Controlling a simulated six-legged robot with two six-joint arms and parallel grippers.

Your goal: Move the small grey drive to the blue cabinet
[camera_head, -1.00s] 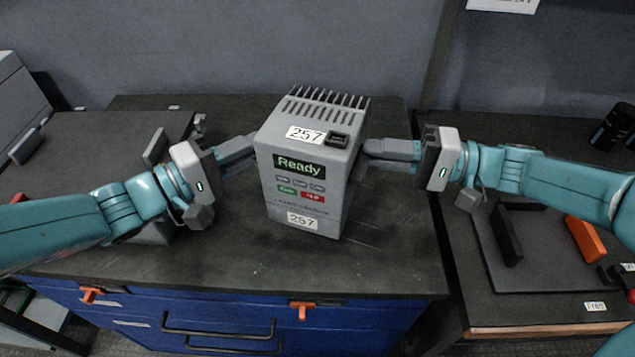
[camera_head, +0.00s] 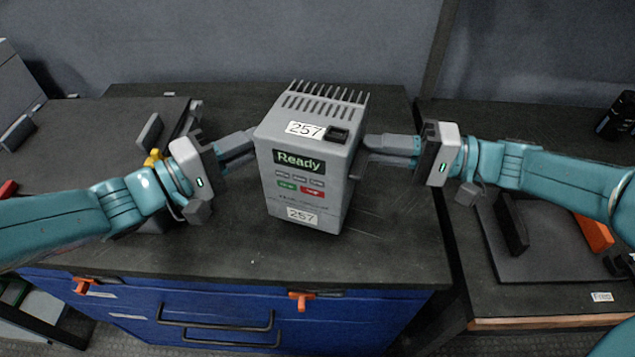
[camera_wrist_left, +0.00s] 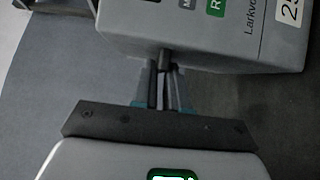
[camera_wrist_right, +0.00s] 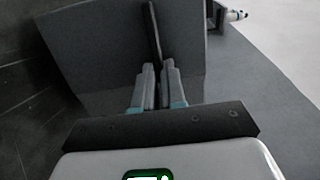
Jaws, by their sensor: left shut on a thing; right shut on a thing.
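The small grey drive (camera_head: 308,185) has a finned top, a green "Ready" display and "257" labels. It is upright over the dark top (camera_head: 230,262) of the blue cabinet (camera_head: 215,312). I cannot tell whether its base touches that top. My left gripper (camera_head: 252,141) is shut at the drive's left side; the left wrist view shows the fingers (camera_wrist_left: 164,78) closed on a thin part beside the casing. My right gripper (camera_head: 366,143) is shut at the right side; the right wrist view shows its fingers (camera_wrist_right: 157,80) closed on a thin upright part against the casing (camera_wrist_right: 110,50).
A dark board with upright grey tabs (camera_head: 150,130) lies left, partly behind my left arm, with a yellow piece (camera_head: 153,157) there. A bench at right holds a flat plate (camera_head: 545,262), a black block (camera_head: 511,224) and an orange block (camera_head: 597,234). Orange latches (camera_head: 300,300) jut from the cabinet front.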

